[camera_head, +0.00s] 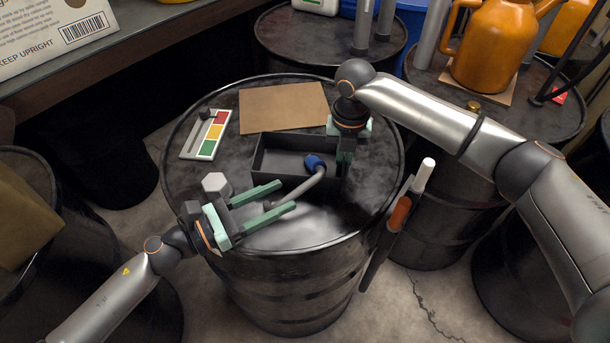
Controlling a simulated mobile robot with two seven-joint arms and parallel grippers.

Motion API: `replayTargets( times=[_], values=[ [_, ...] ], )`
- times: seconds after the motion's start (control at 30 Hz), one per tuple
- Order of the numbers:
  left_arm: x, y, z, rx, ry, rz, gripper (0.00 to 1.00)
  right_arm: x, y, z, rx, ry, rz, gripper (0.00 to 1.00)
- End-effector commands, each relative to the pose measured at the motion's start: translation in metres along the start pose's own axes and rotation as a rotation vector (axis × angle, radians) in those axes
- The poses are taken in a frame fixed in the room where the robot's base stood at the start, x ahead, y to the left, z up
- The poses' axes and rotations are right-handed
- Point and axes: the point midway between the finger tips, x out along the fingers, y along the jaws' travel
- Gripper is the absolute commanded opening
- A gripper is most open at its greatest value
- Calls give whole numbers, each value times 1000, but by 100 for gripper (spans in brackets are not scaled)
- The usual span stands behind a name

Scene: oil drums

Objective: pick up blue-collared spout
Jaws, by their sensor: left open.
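The blue-collared spout (315,163) rests with its blue collar inside a dark open box (262,158) on the central drum. Its grey bent tube leans over the box's front rim toward the lower left. My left gripper (288,195) is open and empty. Its green fingers point right, with their tips close to the tube's lower end; I cannot tell if they touch it. My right gripper (345,160) points down at the box's right end, to the right of the collar. Its fingers are seen edge-on and partly hidden, so their opening is unclear.
A brown sheet (283,107) and a colour-striped gauge card (206,136) lie on the drum top (215,178). A tool with a white tip (424,175) hangs at the drum's right side. An orange can (495,45) stands on the right-hand drum.

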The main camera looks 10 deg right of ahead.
Motion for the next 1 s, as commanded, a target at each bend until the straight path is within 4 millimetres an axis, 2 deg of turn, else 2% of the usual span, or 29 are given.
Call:
replayTargets(
  times=[0.23,0.5,0.8,0.83,1.0],
  values=[
    [21,1,-1,0,-1,1,55,0,0,0,0,-1,0,0],
    [60,3,-3,-2,-2,0,55,0,2,-1,-4,2,4,0],
    [67,1,-2,-2,-4,-5,55,0,5,-4,-13,5,9,0],
    [68,0,-2,-2,-5,-5,54,0,5,-4,-13,5,9,0],
    [68,0,-2,-2,-6,-6,35,1,5,-4,-13,5,9,0]
  ],
)
